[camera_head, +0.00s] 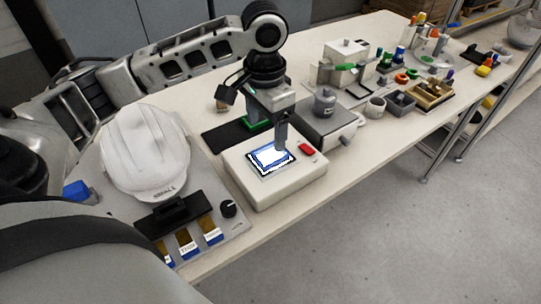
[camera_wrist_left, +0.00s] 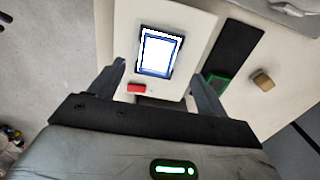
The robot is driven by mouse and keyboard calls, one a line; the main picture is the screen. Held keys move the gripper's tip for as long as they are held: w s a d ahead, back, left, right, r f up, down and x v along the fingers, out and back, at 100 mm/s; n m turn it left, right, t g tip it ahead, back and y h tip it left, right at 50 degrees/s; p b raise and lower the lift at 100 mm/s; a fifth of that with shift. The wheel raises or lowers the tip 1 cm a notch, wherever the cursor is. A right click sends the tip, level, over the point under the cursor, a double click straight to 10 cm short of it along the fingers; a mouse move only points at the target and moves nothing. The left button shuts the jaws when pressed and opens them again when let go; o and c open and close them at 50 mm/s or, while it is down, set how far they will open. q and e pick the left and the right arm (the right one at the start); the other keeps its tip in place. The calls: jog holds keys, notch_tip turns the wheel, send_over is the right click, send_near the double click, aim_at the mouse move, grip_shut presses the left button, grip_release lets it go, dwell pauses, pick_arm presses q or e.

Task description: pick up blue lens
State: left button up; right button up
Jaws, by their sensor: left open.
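Whether a fingertip touches the box is unclear. My right gripper is not in view.
A grey device (camera_head: 327,124) stands right of the gripper. A black mat (camera_head: 222,136) lies behind the box. Many small parts fill the far bench.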

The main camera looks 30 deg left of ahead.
aim_at(269, 154)
pick_arm(q)
jog(key=shift+w+d+f, duration=0.1)
jog(key=shift+f, duration=1.65)
jog(key=shift+d+f, duration=0.1)
jog(key=shift+f, duration=1.6)
jog(key=c, duration=1.1)
